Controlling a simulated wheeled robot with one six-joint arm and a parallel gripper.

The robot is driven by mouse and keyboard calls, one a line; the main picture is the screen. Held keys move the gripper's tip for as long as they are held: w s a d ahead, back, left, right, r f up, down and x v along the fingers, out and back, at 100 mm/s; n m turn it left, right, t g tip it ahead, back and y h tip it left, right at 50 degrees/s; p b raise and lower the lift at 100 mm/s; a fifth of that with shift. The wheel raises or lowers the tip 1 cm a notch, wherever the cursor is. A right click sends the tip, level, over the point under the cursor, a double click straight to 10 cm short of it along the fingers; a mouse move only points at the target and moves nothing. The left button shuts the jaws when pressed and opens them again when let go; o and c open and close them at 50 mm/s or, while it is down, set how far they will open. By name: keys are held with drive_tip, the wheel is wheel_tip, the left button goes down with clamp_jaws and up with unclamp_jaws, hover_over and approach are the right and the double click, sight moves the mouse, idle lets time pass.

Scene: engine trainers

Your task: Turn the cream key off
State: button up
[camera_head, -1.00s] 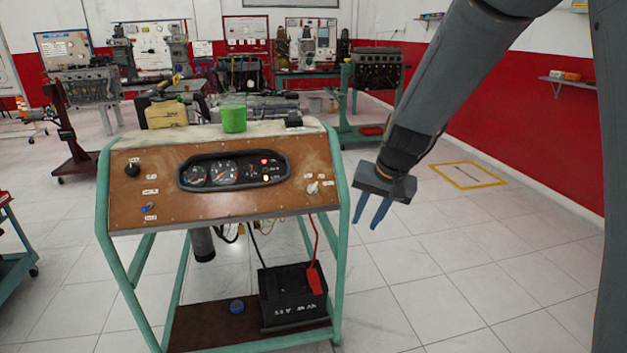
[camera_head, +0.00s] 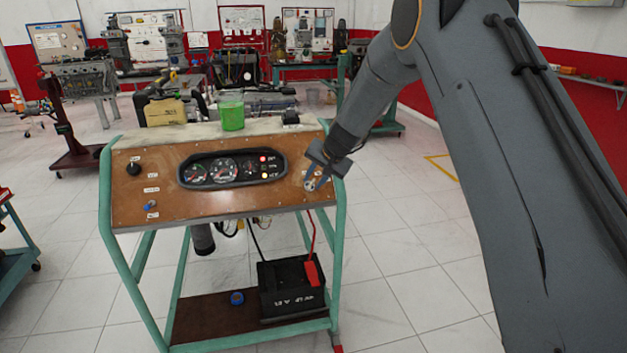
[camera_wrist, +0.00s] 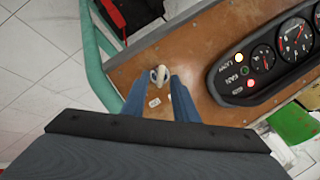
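The cream key (camera_wrist: 160,75) sits in the right part of the brown dashboard panel (camera_head: 148,205). In the wrist view its light-coloured grip shows between the tips of my two blue fingers. My gripper (camera_wrist: 158,88) is open, with one finger on each side of the key. I cannot tell whether either finger touches it. In the head view my gripper (camera_head: 316,183) is at the panel's right side and partly covers the key. The gauge cluster (camera_head: 232,169) beside it shows a red light (camera_head: 263,159) and a yellowish light (camera_head: 264,175) lit.
A black knob (camera_head: 134,168) and a blue-tipped switch (camera_head: 151,205) are on the panel's left. A green container (camera_head: 231,112) stands on top. A black battery (camera_head: 287,290) with a red clamp (camera_head: 311,273) sits below. Green frame tubes (camera_head: 338,235) border the panel.

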drive_tip(key=shift+x, duration=0.75)
clamp_jaws()
drive_tip(key=shift+a+n, duration=0.1)
drive_tip(key=shift+n, duration=0.2)
drive_tip(key=n+h+p, duration=0.1)
drive_tip(key=n, duration=0.2)
drive_tip(key=shift+a, duration=0.1)
drive_tip(key=shift+a+n+h, duration=0.15)
drive_tip(key=shift+n+h, duration=0.55)
drive_tip(key=shift+n, duration=0.9)
